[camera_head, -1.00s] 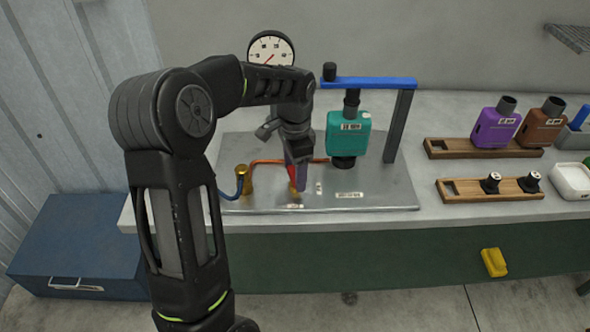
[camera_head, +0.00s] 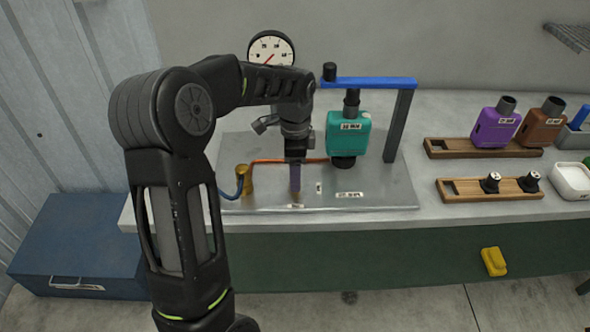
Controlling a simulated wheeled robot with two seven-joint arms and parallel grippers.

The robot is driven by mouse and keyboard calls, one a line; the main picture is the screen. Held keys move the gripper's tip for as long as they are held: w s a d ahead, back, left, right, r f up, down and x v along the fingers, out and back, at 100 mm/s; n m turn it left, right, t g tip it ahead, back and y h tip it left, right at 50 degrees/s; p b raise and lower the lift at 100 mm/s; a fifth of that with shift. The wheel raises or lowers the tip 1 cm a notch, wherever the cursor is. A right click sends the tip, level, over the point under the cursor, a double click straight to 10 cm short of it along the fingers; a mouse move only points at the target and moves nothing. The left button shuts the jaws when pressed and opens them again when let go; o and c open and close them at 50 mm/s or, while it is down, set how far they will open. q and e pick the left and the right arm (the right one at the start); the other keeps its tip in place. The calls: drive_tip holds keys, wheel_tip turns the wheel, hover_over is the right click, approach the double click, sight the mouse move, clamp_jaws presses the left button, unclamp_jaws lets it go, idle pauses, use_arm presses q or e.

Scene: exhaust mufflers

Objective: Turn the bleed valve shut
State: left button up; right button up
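My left gripper (camera_head: 295,190) points straight down over the metal plate (camera_head: 385,190), at the spot where the bleed valve stands. Its purple fingers show edge-on, so the gap between them is hidden. The bleed valve is mostly hidden behind the fingers; only a small brassy bit (camera_head: 296,203) shows at their tips. An orange pipe (camera_head: 268,161) runs behind the gripper. A brass fitting (camera_head: 246,182) with a blue hose stands to the left. A round gauge (camera_head: 271,47) stands behind. My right gripper is not in view.
A teal muffler (camera_head: 347,135) stands under a blue clamp bar (camera_head: 370,83) with a grey post, just right of my gripper. Wooden racks (camera_head: 470,150) with mufflers and black plugs are further right. A yellow block (camera_head: 494,262) is at the bench front.

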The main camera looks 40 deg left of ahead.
use_arm(q)
drive_tip(key=o, duration=1.4)
drive_tip(key=shift+r, duration=0.1)
wheel_tip(320, 180, up, 8)
drive_tip(key=shift+f+b, duration=0.15)
drive_tip(key=shift+b, duration=0.25)
